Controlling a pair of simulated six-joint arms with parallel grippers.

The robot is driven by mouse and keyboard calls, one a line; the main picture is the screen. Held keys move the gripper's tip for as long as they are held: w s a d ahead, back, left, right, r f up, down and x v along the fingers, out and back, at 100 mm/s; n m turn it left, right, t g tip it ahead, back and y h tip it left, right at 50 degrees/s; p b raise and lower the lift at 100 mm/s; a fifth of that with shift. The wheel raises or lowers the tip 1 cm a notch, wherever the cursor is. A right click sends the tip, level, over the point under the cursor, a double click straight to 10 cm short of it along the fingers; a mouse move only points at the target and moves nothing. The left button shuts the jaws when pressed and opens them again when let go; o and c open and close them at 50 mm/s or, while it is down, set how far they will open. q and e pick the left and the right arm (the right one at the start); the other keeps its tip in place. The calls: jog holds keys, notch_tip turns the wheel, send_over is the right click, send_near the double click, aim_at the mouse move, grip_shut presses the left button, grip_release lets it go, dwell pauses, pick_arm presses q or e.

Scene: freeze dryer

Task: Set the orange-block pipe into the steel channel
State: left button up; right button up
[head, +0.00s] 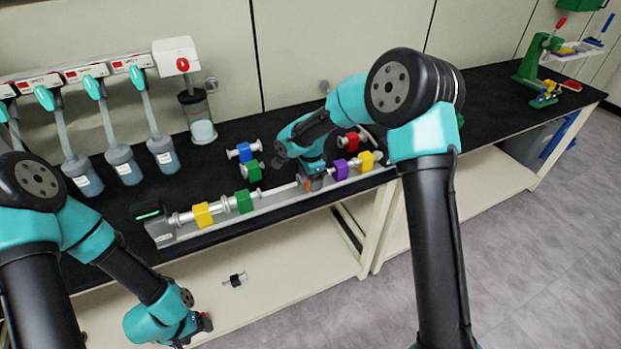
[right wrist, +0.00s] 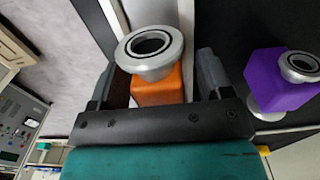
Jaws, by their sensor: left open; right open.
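The orange-block pipe (right wrist: 158,88) stands between the fingers of my right gripper (right wrist: 157,75) in the right wrist view, its round grey flange facing the camera. The fingers are open, with gaps on both sides. In the head view my right gripper (head: 314,184) is low at the steel channel (head: 270,215), and only a bit of orange shows beside it. I cannot tell whether this pipe is seated in the channel. My left gripper (head: 205,322) is open and empty, low in front of the bench.
Yellow-block (head: 202,214) and green-block (head: 244,202) pipes lie along the channel's left part. A purple-block pipe (head: 341,169) is close to my right gripper, near another yellow block (head: 366,160). Blue (head: 245,152) and red (head: 350,141) blocks are behind. A black-block pipe (head: 236,280) lies below.

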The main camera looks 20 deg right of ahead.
jog(key=shift+c, duration=0.2)
jog(key=c, duration=1.1)
jog(key=shift+d, duration=0.3)
dwell(0.8)
jog(key=o, duration=1.1)
jog(key=shift+o, duration=0.2)
jog(key=shift+r, duration=0.1)
notch_tip(320, 180, up, 17)
